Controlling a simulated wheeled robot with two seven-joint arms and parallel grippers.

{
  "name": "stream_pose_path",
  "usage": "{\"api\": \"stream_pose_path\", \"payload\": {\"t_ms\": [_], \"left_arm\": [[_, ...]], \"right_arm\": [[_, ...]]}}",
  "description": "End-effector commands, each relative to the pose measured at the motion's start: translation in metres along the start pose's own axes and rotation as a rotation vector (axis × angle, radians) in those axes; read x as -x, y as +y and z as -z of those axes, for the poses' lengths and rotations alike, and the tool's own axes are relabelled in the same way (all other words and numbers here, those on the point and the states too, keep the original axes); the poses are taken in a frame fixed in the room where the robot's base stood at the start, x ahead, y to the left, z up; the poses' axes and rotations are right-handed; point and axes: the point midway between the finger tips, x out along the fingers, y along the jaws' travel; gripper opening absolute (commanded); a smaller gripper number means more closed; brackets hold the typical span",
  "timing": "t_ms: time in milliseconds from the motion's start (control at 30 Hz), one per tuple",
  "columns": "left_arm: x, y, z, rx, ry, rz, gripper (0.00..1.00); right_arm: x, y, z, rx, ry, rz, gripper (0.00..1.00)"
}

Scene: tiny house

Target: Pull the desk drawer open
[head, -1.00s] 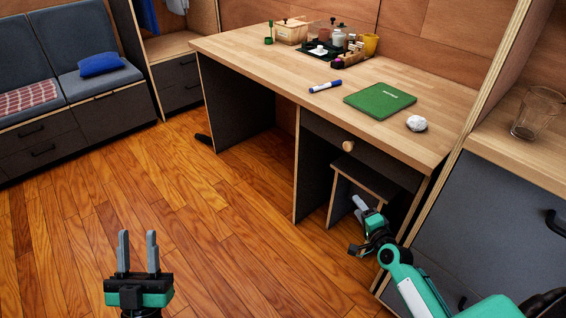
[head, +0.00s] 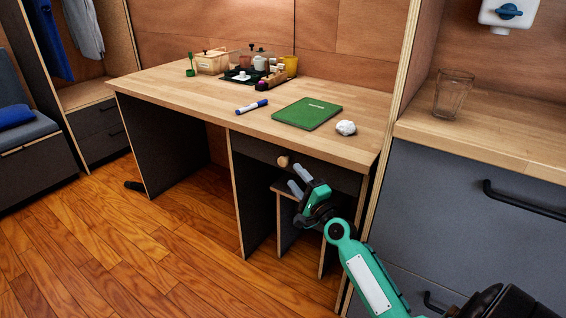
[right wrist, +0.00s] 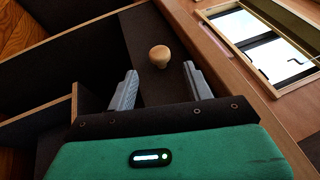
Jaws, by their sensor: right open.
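The desk (head: 190,95) has a light wooden top. Its dark drawer front (head: 325,175) sits under the right part of the top and looks closed. A round wooden knob (head: 283,161) is on the drawer front. My right gripper (head: 298,179) is open just in front of and below the knob. In the right wrist view the knob (right wrist: 160,57) lies just beyond the gap between the two open fingertips (right wrist: 160,72). I cannot tell whether a finger touches it. My left gripper is out of view.
A green notebook (head: 307,113), a marker (head: 251,106) and a crumpled white ball (head: 346,128) lie on the desk. A counter with a glass (head: 453,95) and dark fronts (head: 460,215) stands close at right. Wooden floor (head: 120,250) is clear at left.

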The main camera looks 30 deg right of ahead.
Motion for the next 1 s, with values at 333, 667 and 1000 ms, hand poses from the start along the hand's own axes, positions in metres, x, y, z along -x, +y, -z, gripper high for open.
{"api": "stream_pose_path", "payload": {"t_ms": [333, 667, 1000], "left_arm": [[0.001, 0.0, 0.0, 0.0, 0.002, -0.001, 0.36], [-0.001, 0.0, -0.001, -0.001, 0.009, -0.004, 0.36], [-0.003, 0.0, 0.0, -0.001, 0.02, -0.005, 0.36]], "right_arm": [[-0.054, 0.0, 0.0, -0.001, 0.0, 0.001, 0.52], [-0.077, 0.001, 0.0, 0.0, 0.0, -0.002, 0.52], [-0.078, 0.001, 0.0, 0.001, 0.0, -0.002, 0.42]]}}
